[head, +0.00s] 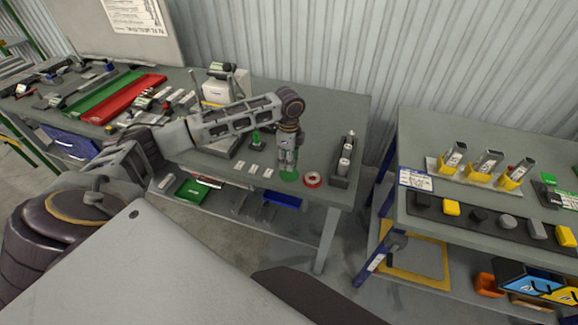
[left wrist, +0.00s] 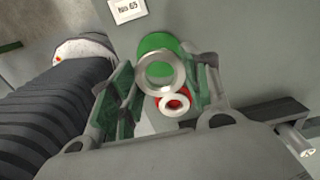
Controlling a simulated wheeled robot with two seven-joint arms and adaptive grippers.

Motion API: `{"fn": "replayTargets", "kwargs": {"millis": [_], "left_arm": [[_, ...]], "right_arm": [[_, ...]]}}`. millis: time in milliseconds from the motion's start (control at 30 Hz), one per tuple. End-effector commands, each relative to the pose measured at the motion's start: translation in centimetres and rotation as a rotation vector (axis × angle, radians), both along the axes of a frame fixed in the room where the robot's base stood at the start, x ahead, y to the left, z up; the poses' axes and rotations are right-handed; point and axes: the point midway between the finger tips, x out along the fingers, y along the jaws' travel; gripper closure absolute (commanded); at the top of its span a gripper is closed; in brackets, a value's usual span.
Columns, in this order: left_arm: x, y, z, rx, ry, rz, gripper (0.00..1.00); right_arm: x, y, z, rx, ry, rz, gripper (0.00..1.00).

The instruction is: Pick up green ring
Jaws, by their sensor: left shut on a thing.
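The green ring (head: 289,176) is at the front right of the left table, directly under my left gripper (head: 287,164). In the left wrist view its green disc (left wrist: 152,43) lies beyond a silver collar (left wrist: 160,88), which sits between the fingers. My left gripper (left wrist: 163,85) is shut on this collar. I cannot tell whether the ring touches the table. A red ring (head: 312,179) with a pale centre lies just to its right; it also shows in the left wrist view (left wrist: 183,105). My right gripper is not in view.
A dark tray with silver cylinders (head: 345,165) stands right of the red ring. Small white labels (head: 253,168) lie to the left. Green and red trays (head: 130,98) lie farther left. A gap separates this table from the right table (head: 470,235).

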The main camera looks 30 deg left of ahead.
Motion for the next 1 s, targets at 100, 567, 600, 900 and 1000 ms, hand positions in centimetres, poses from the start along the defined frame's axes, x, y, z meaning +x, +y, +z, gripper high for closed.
{"fn": "replayTargets", "kwargs": {"millis": [100,567,600,900,1000], "left_arm": [[0.1,0.0,1.8,0.0,-0.003,0.0,0.8],[0.0,0.0,4.9,0.0,0.0,0.001,0.8],[0.0,0.0,4.9,0.0,0.0,0.001,0.8],[0.0,0.0,4.9,0.0,0.0,0.001,0.8],[0.0,0.0,5.0,0.0,0.0,0.001,0.8]], "right_arm": [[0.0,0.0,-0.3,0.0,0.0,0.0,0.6],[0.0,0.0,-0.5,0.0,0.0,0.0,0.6],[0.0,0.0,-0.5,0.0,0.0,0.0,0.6],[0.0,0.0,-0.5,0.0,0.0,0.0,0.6],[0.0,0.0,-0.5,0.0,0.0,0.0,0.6]]}}
